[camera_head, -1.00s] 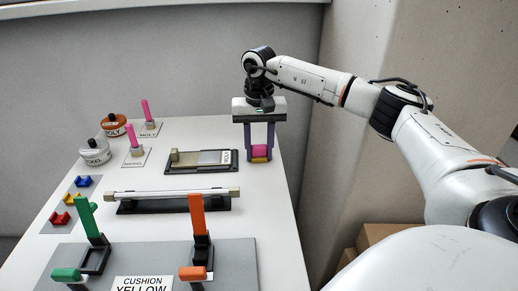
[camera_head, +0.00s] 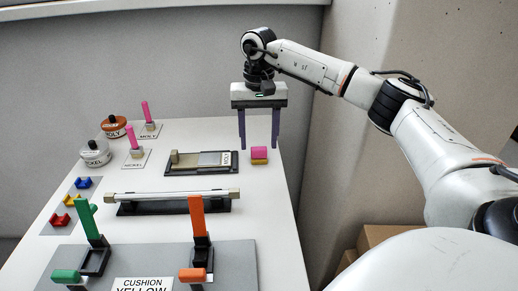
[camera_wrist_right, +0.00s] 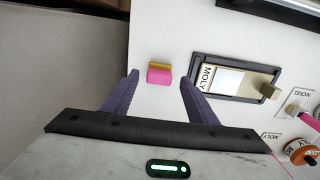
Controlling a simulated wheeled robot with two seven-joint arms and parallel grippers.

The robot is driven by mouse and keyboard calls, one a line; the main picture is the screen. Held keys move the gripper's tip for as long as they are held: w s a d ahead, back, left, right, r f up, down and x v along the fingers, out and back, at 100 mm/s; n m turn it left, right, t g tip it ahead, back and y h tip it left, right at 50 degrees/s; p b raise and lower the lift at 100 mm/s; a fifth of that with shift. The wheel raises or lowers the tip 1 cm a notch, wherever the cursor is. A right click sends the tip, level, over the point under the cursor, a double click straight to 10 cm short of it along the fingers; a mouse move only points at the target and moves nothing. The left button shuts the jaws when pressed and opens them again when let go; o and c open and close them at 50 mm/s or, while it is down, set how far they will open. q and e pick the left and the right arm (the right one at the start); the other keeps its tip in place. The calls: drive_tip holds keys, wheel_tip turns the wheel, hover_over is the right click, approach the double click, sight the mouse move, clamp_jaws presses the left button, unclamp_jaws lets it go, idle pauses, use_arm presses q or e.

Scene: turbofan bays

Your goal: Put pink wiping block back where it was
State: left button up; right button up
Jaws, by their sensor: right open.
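The pink wiping block (camera_head: 259,152), pink on top with a yellow-tan layer below, sits on the white table near its far right edge. It is right of the black tray labelled MOLY (camera_head: 203,161). In the right wrist view the block (camera_wrist_right: 159,75) lies beyond the fingertips, in line with the gap between them. My right gripper (camera_head: 259,145) is open and empty, its purple fingers pointing down above and around the block's place, apart from it; it also shows in the right wrist view (camera_wrist_right: 158,80). My left gripper is not in view.
Orange MOLY jar (camera_head: 114,126) and grey NICKEL jar (camera_head: 95,153) stand at the back left, beside pink-handled tools (camera_head: 147,115). A long bar on a black stand (camera_head: 170,200) lies mid-table. Green (camera_head: 91,225) and orange (camera_head: 198,220) upright handles stand in front. A wall rises behind.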

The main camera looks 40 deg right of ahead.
sight(259, 149)
wheel_tip(259, 149, up, 8)
idle(0.8)
